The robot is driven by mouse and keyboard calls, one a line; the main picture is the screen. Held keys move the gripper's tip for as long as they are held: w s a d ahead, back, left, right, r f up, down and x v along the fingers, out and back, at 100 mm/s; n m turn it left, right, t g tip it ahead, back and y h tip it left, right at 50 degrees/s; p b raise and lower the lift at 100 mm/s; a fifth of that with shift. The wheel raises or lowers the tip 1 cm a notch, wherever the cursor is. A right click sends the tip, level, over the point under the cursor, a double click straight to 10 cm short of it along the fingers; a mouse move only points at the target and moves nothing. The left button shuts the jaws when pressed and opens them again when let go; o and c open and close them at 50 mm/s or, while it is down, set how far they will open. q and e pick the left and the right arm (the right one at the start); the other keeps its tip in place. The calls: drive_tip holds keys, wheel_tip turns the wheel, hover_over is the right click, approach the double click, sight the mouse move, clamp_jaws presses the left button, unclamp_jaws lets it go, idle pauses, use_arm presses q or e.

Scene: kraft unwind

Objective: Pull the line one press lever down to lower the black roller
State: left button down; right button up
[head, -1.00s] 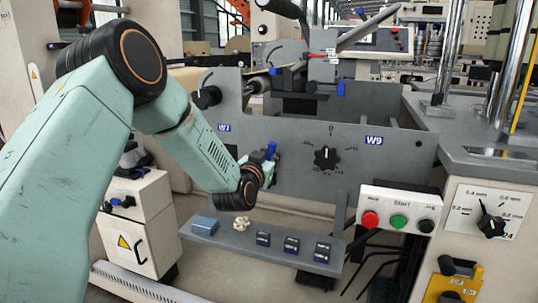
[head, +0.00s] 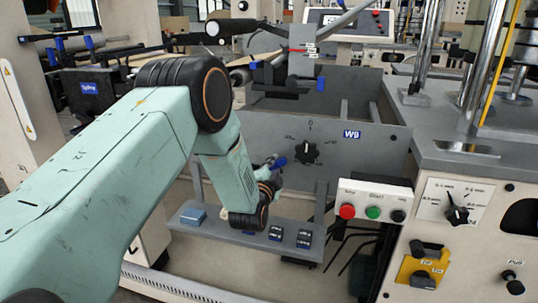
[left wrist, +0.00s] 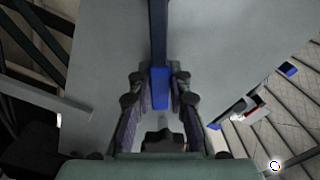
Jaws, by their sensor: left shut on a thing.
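My left gripper (head: 273,172) is in front of the grey machine panel (head: 365,160), left of the black dial. In the left wrist view the blue handle (left wrist: 160,88) lies between both fingers (left wrist: 158,108), at the end of a dark straight bar (left wrist: 158,35). I take this to be the press lever; its pivot is hidden. A dark cylinder-like part (head: 290,95) above the panel may be the black roller; I cannot tell surely. My right gripper is not in view.

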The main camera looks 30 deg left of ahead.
use_arm(q)
drive_tip(key=shift+w+d+f+m+p, duration=0.1)
drive_tip(key=shift+d+f+m+p, duration=0.1)
drive_tip(key=shift+f+m, duration=0.75)
drive_tip(key=shift+d+f+m+p, duration=0.1)
drive_tip(key=shift+d+f+m, duration=0.15)
drive_tip(key=shift+f+m, duration=0.7)
drive_tip(key=shift+w+d+f+m+p, duration=0.15)
drive_tip(key=shift+f+m, duration=0.4)
drive_tip(key=shift+m, duration=0.75)
drive_tip(key=shift+s, duration=0.15)
drive_tip(key=c, duration=1.3)
unclamp_jaws()
drive_tip(key=shift+f, duration=0.1)
drive_tip(key=shift+o, duration=0.4)
drive_tip(key=shift+d, duration=0.1)
drive_tip(key=v, duration=1.2)
